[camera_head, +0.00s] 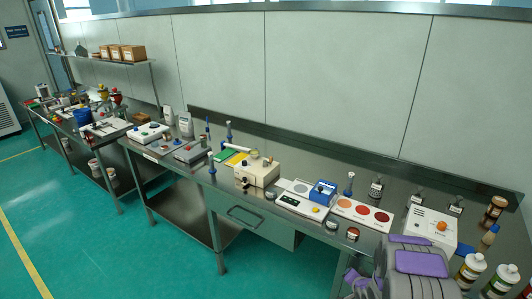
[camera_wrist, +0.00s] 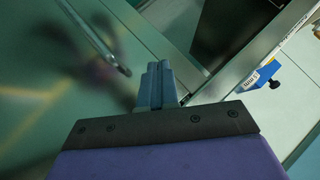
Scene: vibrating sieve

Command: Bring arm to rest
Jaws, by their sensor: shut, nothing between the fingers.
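My arm, grey with purple covers, is folded low at the bottom right of the head view, in front of the steel bench (camera_head: 300,180). In the wrist view my gripper (camera_wrist: 158,75) shows as two dark blue-grey fingers lying side by side with no gap. It is shut and holds nothing. The fingers point away from the wrist, toward green floor and the bench's metal edge. They appear apart from any object. In the head view the fingertips cannot be made out clearly.
A beige box (camera_head: 257,172) stands farther left. Green floor (camera_head: 110,240) lies open at the left.

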